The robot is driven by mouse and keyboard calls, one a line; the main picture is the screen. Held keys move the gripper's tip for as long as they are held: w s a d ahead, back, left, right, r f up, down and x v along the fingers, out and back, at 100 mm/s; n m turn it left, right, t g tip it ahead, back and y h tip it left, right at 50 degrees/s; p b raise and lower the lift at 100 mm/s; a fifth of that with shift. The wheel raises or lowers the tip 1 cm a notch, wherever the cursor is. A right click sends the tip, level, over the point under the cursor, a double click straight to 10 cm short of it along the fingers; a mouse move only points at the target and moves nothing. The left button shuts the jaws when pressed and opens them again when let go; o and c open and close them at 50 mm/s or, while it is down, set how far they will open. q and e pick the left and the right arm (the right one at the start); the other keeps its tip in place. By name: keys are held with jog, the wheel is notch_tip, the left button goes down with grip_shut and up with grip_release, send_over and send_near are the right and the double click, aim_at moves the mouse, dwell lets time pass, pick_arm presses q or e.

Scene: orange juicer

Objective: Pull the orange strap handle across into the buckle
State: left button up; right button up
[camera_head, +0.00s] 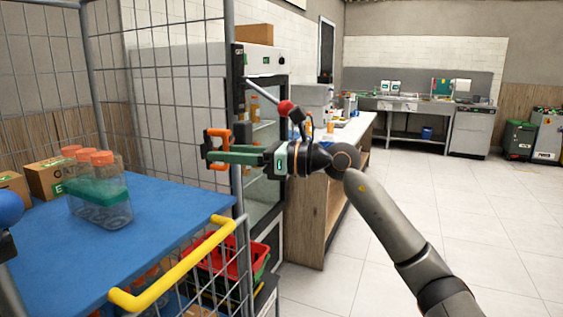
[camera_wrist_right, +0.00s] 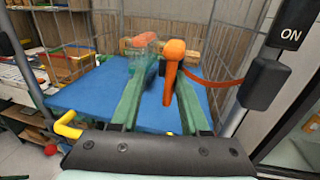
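The orange strap handle (camera_head: 219,136) is at the fingertips of my right gripper (camera_head: 212,156), beside the cage post. In the right wrist view the handle (camera_wrist_right: 172,68) is between the two green fingers (camera_wrist_right: 160,75), close to the right finger. An orange strap (camera_wrist_right: 214,82) curves from it to the cage at the right. Whether both fingers press on the handle is unclear. I cannot make out the buckle for certain.
The cage trolley has a blue shelf (camera_head: 165,205) carrying clear bottles with orange caps (camera_head: 100,195) and cardboard boxes (camera_head: 45,178). A yellow bar (camera_head: 175,270) edges its front. A glass-doored cabinet (camera_head: 265,130) stands behind the gripper. Open floor (camera_head: 475,215) lies to the right.

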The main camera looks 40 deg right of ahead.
pick_arm(q)
notch_tip(320, 180, down, 7)
jog(key=d+b, duration=0.2)
jog(key=b, duration=0.9)
jog(key=shift+w+h, duration=0.4)
jog(key=shift+w, duration=0.05)
pick_arm(e)
jog(key=v, duration=1.3)
pick_arm(q)
jog(key=shift+f, duration=0.1)
